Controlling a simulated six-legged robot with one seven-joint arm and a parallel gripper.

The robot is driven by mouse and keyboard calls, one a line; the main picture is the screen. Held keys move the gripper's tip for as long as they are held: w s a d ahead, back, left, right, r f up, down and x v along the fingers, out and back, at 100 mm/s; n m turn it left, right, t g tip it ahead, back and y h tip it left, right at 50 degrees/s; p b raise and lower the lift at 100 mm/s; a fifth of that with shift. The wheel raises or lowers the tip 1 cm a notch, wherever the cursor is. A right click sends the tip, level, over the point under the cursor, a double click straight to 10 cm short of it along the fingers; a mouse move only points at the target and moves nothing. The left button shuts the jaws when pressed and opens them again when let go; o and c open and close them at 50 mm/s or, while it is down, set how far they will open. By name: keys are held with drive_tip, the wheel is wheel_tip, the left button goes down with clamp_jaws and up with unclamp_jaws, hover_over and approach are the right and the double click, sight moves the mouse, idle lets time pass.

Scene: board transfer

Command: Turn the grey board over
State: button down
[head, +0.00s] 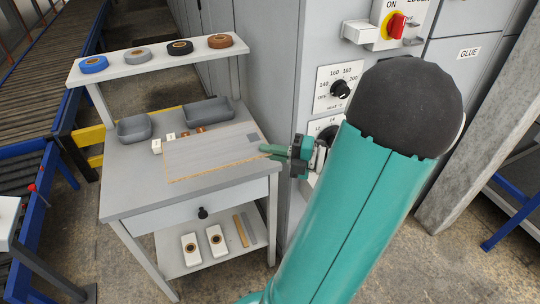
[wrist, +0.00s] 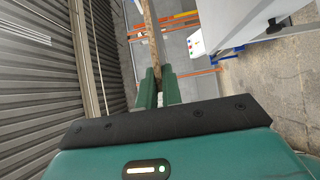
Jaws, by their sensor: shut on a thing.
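The grey board (head: 208,153) appears roughly level over the workbench top in the head view, with a thin tan edge and a darker square patch near its right end. Whether it rests on the bench or hangs just above it I cannot tell. My gripper (head: 270,150) is at the board's right end, shut on it. In the wrist view the board (wrist: 153,30) shows edge-on as a narrow brown strip running up from between the green fingers of my gripper (wrist: 158,78).
A raised shelf (head: 140,58) carries several tape rolls. A grey cabinet with dials (head: 340,88) stands close right of my gripper. A conveyor (head: 40,60) lies left.

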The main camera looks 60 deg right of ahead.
drive_tip(key=s+r+m, duration=0.2)
drive_tip(key=r+m, duration=0.2)
drive_tip(key=m, duration=0.8)
drive_tip(key=s+d+r+m, duration=0.1)
drive_tip(key=s+r+m, duration=0.2)
drive_tip(key=m, duration=0.9)
drive_tip(key=s+d+r+m, duration=0.1)
drive_tip(key=r+m, duration=0.4)
drive_tip(key=m, duration=0.6)
drive_tip(key=shift+s+d+r+m, duration=0.2)
drive_tip(key=shift+s+r+m, duration=0.15)
drive_tip(key=shift+s, duration=0.3)
